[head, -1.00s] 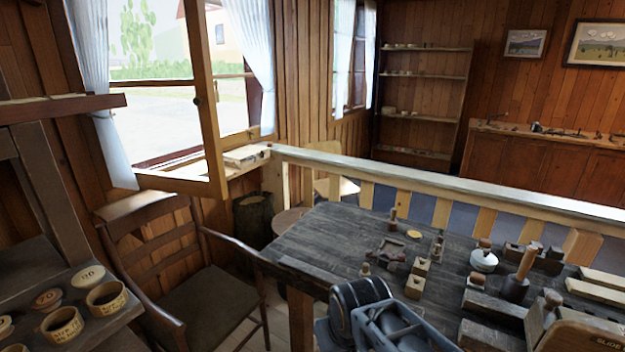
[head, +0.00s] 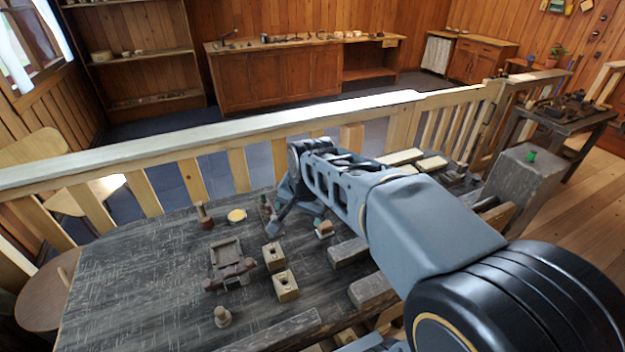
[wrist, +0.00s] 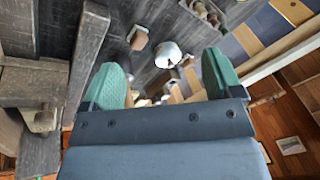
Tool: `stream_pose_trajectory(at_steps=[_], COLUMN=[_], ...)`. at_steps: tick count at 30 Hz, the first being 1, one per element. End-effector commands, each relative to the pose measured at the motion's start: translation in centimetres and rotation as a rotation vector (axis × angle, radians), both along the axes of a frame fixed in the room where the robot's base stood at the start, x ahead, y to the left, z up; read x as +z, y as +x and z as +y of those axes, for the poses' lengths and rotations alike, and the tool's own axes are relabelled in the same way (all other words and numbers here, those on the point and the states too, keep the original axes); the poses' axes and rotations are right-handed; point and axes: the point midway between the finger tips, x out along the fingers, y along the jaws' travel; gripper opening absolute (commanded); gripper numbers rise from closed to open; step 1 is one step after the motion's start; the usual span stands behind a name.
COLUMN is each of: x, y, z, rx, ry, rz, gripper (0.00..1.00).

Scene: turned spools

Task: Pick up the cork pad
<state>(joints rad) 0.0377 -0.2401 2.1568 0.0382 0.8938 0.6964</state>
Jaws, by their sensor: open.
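A round, flat tan disc, which looks like the cork pad (head: 236,215), lies on the dark worn workbench (head: 130,255) near its far edge. My gripper (head: 294,212) is to the right of the disc in the head view, above the bench and apart from it. Its green-padded fingers are spread with nothing held between them; they also show in the wrist view (wrist: 163,80). I cannot make out the pad in the wrist view. My arm hides part of the bench to the right.
A wooden peg (head: 204,216) stands just left of the disc. A small dark wooden frame (head: 228,263), two holed blocks (head: 285,286) and a small knob (head: 222,316) are nearer. A pale railing (head: 190,148) runs behind the bench. A white round pot (wrist: 168,54) shows between my fingers.

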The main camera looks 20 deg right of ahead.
Motion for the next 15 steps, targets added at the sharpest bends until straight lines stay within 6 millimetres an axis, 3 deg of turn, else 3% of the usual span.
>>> stream_pose_trajectory(at_steps=[1,6,12,15], x=[0.5,0.4,-2.1,-3.8], y=[2.9,11.7,19.8,22.6], z=[-1.0,-5.0,-9.4,-11.2], rx=[-0.179,-0.825,-1.473,-1.728], ry=[0.059,0.28,0.522,0.623], rz=[0.005,-0.001,-0.011,-0.012], gripper=[0.85,0.85,0.85,0.85])
